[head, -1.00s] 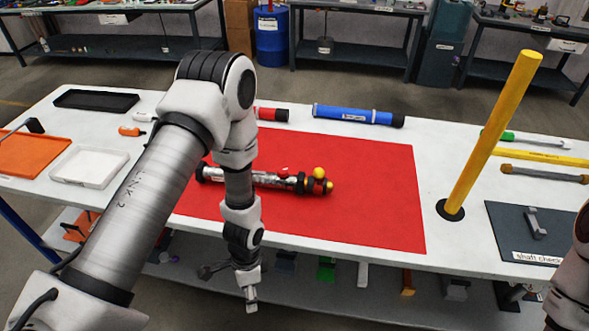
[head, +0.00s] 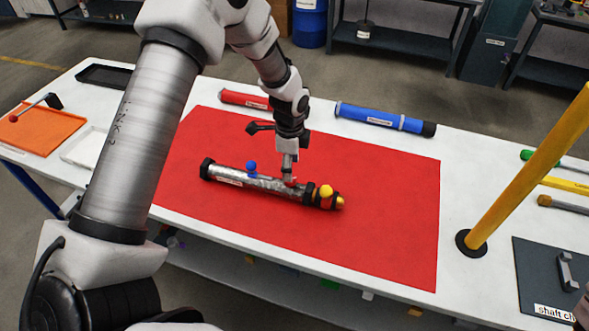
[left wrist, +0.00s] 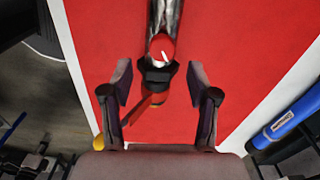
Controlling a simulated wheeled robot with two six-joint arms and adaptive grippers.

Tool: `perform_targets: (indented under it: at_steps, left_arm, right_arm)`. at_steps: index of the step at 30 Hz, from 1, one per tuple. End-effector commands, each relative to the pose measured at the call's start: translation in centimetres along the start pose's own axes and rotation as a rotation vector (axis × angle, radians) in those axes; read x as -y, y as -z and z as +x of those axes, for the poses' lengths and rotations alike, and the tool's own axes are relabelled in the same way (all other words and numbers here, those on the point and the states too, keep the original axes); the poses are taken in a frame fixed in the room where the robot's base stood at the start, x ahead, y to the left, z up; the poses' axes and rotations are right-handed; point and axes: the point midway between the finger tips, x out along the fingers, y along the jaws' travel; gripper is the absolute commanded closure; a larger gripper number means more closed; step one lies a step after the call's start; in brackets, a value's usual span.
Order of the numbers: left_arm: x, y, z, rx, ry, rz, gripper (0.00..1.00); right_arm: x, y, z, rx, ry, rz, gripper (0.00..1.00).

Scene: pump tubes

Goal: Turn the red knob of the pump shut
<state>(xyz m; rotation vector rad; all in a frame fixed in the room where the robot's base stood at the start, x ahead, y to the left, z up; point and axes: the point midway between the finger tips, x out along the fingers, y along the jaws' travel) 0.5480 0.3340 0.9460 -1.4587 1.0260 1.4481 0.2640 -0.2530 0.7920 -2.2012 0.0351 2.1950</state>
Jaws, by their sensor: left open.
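The pump, a silver tube with black end fittings (head: 240,181), lies on its side on the red mat (head: 380,230). It has a blue knob (head: 251,166) near its left end and a yellow knob (head: 326,191) near its right end. The red knob (head: 291,182) sits between them, mostly hidden by my left gripper (head: 289,172). In the left wrist view, the red knob (left wrist: 161,47) has a white mark and lies just beyond the open fingers of my left gripper (left wrist: 160,82), roughly centred between them. Contact cannot be told.
A red tube (head: 243,99) and a blue tube (head: 385,119) lie behind the mat. A yellow post (head: 525,175) stands on the right, near a dark shaft-check board (head: 535,262). Trays, one orange (head: 40,133), are at left. The mat around the pump is clear.

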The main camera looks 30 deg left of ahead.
Motion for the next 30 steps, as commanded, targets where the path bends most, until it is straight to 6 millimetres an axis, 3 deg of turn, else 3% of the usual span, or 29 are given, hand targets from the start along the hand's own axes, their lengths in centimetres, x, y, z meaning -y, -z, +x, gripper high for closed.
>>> perform_targets:
  at_steps: [7, 15, 17, 20, 21, 30]
  left_arm:
    - [0.1, 0.0, 4.1, 0.002, -0.004, 0.000, 0.40]
    - [0.1, 0.1, 4.6, 0.001, -0.001, 0.000, 0.40]
    - [0.1, 0.1, 4.6, 0.001, -0.001, 0.000, 0.58]
    - [0.1, 0.1, 4.6, 0.001, -0.001, 0.000, 0.93]
    - [0.1, 0.1, 4.6, 0.001, -0.002, 0.000, 1.00]
    - [0.1, 0.1, 4.7, 0.001, -0.002, -0.001, 1.00]
  right_arm:
    - [0.0, 0.1, -1.1, -0.002, 0.000, 0.000, 1.00]
    - [0.0, 0.1, -1.1, -0.002, 0.000, 0.000, 1.00]
    - [0.0, 0.1, -1.1, -0.002, 0.000, 0.000, 1.00]
    - [0.0, 0.1, -1.1, -0.002, 0.000, 0.000, 1.00]
    - [0.0, 0.1, -1.1, -0.002, 0.000, 0.000, 1.00]
    - [0.0, 0.1, -1.0, -0.002, 0.000, 0.000, 1.00]
